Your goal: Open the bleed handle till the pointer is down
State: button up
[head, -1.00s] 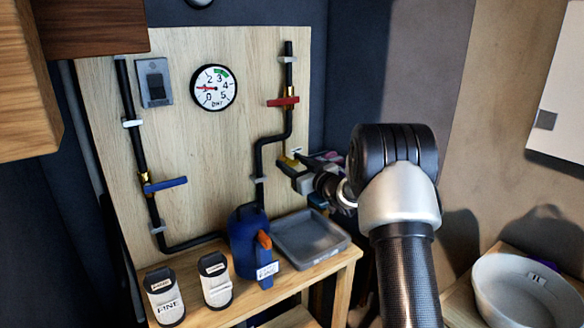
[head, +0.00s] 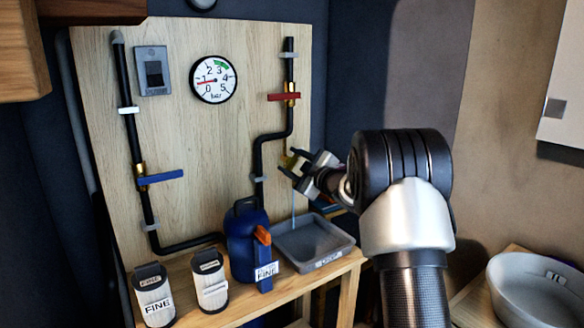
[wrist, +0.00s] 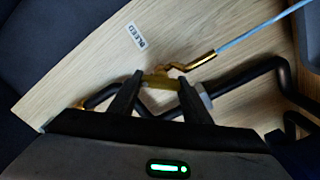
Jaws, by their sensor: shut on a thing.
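The yellow bleed handle (wrist: 161,80) sits between my gripper's two fingers in the wrist view. My gripper (head: 292,162) is shut on it at the lower right of the pipe board. A brass spout (wrist: 201,58) beside it lets out a thin pale-blue stream (wrist: 250,32), which falls toward the grey tray in the head view (head: 293,205). The BLEED label (wrist: 136,36) is on the board close by. The round gauge (head: 213,79) has its red pointer toward the left, dipping slightly, near the 1.
The grey tray (head: 318,263) stands on the wooden bench under the spout. A blue jug (head: 243,243) and two white-and-black FINE containers (head: 154,297) (head: 210,283) stand to its left. A red lever (head: 283,97) and a blue lever (head: 160,178) are on the pipes.

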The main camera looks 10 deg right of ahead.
jog(key=shift+n, duration=0.3)
jog(key=o, duration=1)
jog(key=shift+o, duration=0.2)
jog(key=shift+s, duration=0.1)
jog(key=p+v, duration=0.2)
jog(key=v, duration=1.5)
jog(key=shift+s, duration=0.1)
